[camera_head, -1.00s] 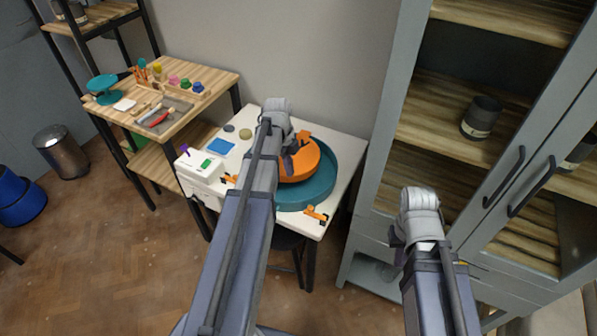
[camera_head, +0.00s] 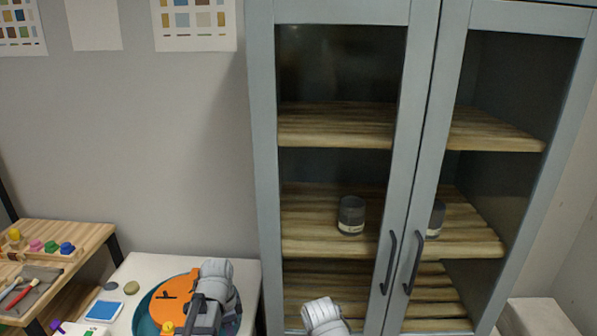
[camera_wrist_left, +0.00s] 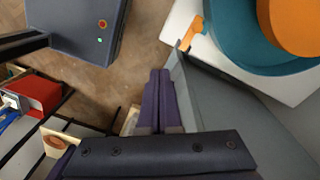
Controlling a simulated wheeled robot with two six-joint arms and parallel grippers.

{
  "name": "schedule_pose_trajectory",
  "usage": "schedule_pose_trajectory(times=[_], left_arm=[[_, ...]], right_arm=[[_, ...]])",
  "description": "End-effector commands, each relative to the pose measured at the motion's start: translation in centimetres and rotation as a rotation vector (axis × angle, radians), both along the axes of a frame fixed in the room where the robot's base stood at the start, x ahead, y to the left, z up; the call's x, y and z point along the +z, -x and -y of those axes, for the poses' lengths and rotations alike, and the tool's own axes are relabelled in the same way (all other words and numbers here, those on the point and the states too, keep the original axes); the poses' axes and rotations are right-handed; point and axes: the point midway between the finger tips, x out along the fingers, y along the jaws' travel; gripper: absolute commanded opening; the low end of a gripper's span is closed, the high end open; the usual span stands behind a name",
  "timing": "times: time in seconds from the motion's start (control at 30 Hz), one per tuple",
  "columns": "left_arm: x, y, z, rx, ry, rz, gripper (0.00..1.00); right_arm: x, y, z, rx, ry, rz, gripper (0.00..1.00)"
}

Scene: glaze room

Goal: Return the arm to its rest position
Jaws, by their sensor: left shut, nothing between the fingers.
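My left gripper (camera_wrist_left: 158,98) shows in the left wrist view with its two dark fingers together and nothing between them. It points over the brown floor, left of the white table's corner and apart from the teal round basin (camera_wrist_left: 240,45). In the head view, the grey-white joint of my left arm (camera_head: 217,270) stands in front of the basin and hides part of it. A similar joint of my right arm (camera_head: 325,315) shows at the bottom edge, in front of the cabinet. My right gripper is out of the picture.
A grey glass-door cabinet (camera_head: 262,150) with dark jars (camera_head: 351,215) stands close on the right. The white table (camera_head: 150,265) carries the basin with an orange disc (camera_head: 172,298). A wooden bench (camera_head: 95,235) with tools is at far left.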

Motion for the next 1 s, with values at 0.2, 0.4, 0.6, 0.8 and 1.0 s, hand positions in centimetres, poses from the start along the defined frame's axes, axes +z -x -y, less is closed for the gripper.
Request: schedule_pose_trajectory(times=[0.2,0.4,0.6,0.8,1.0], left_arm=[[0.0,5.6,7.4,0.346,-0.082,-0.005,0.0],[0.1,9.3,11.2,0.605,-0.134,0.019,0.0],[0.1,10.8,12.6,0.733,-0.154,0.038,0.0],[0.1,10.9,12.8,0.755,-0.157,0.041,0.0],[0.1,10.9,12.8,0.755,-0.157,0.041,0.0]], right_arm=[[0.0,0.0,0.0,0.0,0.0,0.0,0.0],[0.0,0.0,0.0,0.0,0.0,0.0,0.0],[0.0,0.0,0.0,0.0,0.0,0.0,0.0],[0.0,0.0,0.0,0.0,0.0,0.0,0.0],[0.0,0.0,0.0,0.0,0.0,0.0,0.0]])
